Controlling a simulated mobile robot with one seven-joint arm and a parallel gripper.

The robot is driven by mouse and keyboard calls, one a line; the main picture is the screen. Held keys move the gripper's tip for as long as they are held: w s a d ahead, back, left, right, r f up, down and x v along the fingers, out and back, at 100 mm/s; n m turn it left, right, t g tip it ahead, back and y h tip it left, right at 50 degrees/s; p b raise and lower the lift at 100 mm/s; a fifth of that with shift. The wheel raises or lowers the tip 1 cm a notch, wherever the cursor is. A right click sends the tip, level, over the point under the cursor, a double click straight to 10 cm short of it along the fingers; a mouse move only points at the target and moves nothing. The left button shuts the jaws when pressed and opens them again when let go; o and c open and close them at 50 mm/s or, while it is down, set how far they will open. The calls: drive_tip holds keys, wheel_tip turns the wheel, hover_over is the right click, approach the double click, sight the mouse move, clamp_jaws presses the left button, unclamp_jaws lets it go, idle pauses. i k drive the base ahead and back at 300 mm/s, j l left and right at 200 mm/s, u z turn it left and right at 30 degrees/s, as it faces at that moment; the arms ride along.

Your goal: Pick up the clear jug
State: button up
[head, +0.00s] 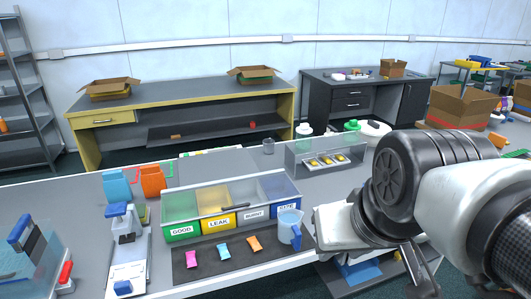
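The clear jug (290,223) stands upright near the front edge of the work table, at the right end of a dark mat. It is see-through and pale blue, with a blue handle on its right, lower side. My arm reaches in from the right. The pale end part of the arm is just right of the jug, with a small gap in the picture. My gripper's fingers cannot be made out clearly, so their opening and any contact are hidden from me.
Behind the jug is a sorting bin (235,212) with several labelled compartments. Pink (192,259), light-blue (223,251) and orange (255,243) packets lie on the mat (240,262). A clear case (325,155) stands behind. A sealing device (123,225) stands left.

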sight(290, 220)
drive_tip(key=i+l+z, duration=0.25)
drive_tip(key=i, duration=0.25)
drive_tip(key=i+l+z, duration=0.1)
drive_tip(key=i+z, duration=0.2)
drive_tip(key=i, duration=0.2)
